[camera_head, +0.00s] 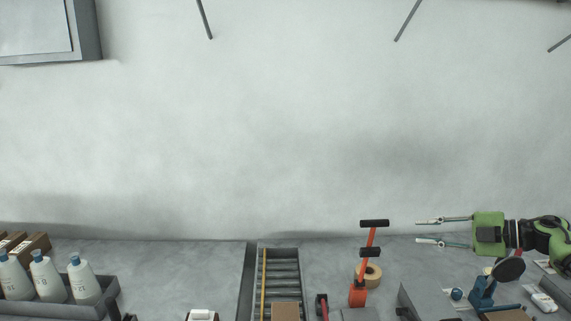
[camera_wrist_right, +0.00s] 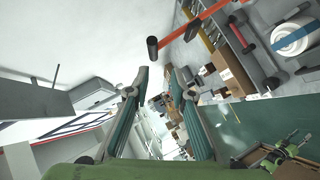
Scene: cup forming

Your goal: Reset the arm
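My right gripper (camera_head: 417,231) reaches in from the right edge of the head view, pointing left above the grey work surface. Its two thin fingers are spread apart with nothing between them. In the right wrist view the gripper (camera_wrist_right: 156,78) also shows two separated teal fingers and an empty gap. The green wrist of my right arm shows behind the fingers in the head view.
A red stand with black bars (camera_head: 371,240) and a tape roll (camera_head: 373,274) are left of the right gripper. A roller conveyor (camera_head: 284,268) runs at bottom middle. White bottles (camera_head: 46,278) stand in a grey tray (camera_head: 112,290) at bottom left.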

